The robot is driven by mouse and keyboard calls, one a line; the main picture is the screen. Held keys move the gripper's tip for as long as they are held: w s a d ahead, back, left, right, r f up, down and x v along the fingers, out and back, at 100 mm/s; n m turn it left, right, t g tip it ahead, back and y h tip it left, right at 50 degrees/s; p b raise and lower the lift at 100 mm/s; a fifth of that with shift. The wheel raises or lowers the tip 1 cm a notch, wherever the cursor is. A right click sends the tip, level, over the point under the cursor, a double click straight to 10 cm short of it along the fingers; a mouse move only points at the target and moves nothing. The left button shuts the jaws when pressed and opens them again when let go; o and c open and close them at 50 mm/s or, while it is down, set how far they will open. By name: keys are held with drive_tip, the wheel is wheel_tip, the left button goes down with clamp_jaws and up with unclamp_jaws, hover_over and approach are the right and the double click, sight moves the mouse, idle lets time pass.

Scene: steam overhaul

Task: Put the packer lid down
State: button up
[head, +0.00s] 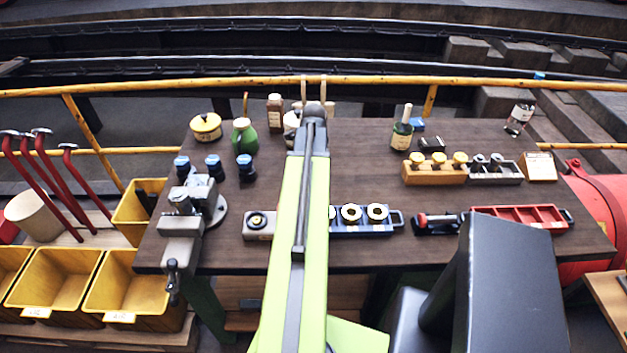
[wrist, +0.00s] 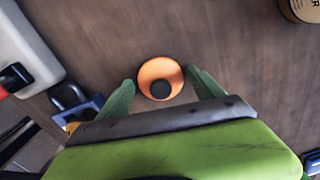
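In the wrist view, my gripper (wrist: 160,76) points down over the brown tabletop. Its two green fingers stand on either side of a round orange piece with a dark round centre, which I take for the packer lid (wrist: 147,72). The lid is hidden there.
The workbench (head: 350,160) has bare wood right of my arm. A green bottle (head: 245,140), a brown bottle (head: 275,112) and a yellow tin (head: 206,127) stand at the back left. A vise (head: 187,215) is front left; a blue tray (head: 365,232) holds rings. A yellow rail (head: 370,82) runs behind.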

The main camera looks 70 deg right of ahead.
drive_tip(key=shift+o, duration=0.8)
drive_tip(key=shift+r, duration=0.1)
wheel_tip(320, 180, up, 12)
drive_tip(key=p, duration=1.2)
